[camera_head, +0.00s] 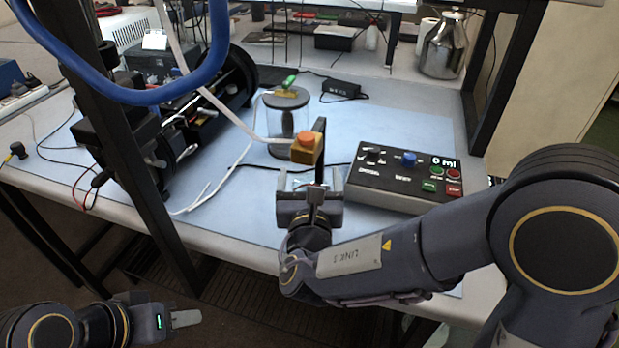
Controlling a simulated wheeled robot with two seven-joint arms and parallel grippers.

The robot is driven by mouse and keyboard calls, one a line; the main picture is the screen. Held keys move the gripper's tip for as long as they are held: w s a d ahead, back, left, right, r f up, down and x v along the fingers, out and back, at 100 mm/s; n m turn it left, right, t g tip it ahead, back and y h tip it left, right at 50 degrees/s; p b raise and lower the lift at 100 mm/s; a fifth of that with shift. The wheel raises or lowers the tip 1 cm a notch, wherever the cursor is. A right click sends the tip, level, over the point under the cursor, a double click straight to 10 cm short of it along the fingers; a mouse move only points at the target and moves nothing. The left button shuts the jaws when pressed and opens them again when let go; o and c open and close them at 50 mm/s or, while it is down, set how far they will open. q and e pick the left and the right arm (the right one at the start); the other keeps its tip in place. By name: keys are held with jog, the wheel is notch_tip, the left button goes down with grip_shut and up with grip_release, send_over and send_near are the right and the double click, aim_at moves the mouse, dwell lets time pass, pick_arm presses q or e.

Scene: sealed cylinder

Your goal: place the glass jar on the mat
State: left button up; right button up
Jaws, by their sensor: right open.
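A clear glass jar (270,121) with a dark round lid stands upright on the table, behind my right gripper. A green and yellow piece sits on its lid. A large light-blue mat (400,123) covers much of the tabletop, and the jar appears to stand within its area. My right gripper (318,152) is open, its fingers pointing up in the picture, in front of and to the right of the jar.
A black control box (405,178) with a blue knob and coloured buttons stands right of my right gripper. A dark cylindrical apparatus (215,100) lies at the left. A black adapter (341,88), cables and a metal canister (443,47) are farther back. A dark post crosses the left side.

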jog(key=shift+r, duration=0.1)
jog(key=shift+s, duration=0.2)
jog(key=s, duration=1.1)
jog(key=shift+s+b, duration=0.3)
jog(key=shift+b, duration=0.05)
